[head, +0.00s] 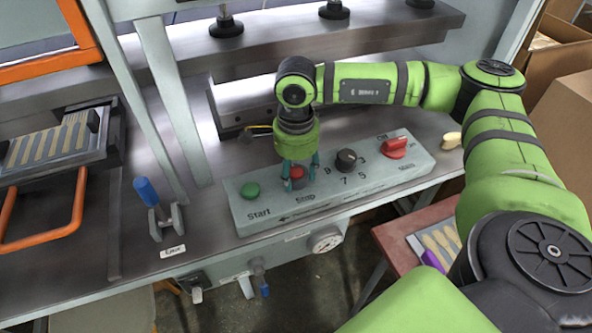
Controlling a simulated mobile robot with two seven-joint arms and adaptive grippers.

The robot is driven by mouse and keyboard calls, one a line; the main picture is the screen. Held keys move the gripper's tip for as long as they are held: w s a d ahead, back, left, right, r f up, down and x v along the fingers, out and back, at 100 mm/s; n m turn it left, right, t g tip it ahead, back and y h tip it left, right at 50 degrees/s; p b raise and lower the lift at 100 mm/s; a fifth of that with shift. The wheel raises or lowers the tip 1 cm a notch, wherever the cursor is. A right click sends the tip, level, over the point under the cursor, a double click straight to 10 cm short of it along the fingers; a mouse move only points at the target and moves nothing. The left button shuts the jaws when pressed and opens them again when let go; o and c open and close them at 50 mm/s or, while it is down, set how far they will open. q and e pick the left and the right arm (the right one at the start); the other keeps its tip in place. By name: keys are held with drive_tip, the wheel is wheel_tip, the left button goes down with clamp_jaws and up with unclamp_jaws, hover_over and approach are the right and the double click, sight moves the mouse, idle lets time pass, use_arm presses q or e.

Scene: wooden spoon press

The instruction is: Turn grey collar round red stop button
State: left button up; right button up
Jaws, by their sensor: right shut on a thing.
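The red stop button (297,173) sits on the grey control panel (340,195), between the green start button and the black dial. My right gripper (300,176) points down from above, with its teal fingers on either side of the button. It is shut on the grey collar round the button's base. The collar is mostly hidden by the fingers and the button, and which way it is turned cannot be told. My left gripper is not in view.
The green start button (250,190), black dial (346,160) and red switch (394,148) stand on the same panel. A blue-handled lever (148,193) is to the left. The heavy press beam (300,45) runs behind my gripper. A tray of spoons (50,145) is far left.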

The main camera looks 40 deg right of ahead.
drive_tip(key=m+b, duration=0.3)
drive_tip(key=shift+f, duration=0.3)
drive_tip(key=shift+o, duration=0.2)
drive_tip(key=m+b, duration=0.2)
drive_tip(key=m, duration=0.1)
drive_tip(key=shift+r, duration=0.1)
drive_tip(key=shift+r+m+b, duration=0.1)
drive_tip(key=shift+m+b, duration=0.35)
drive_tip(key=shift+m, duration=0.45)
drive_tip(key=shift+c, duration=0.2)
drive_tip(key=o, duration=1.1)
drive_tip(key=shift+o, duration=0.2)
drive_tip(key=shift+d, duration=0.1)
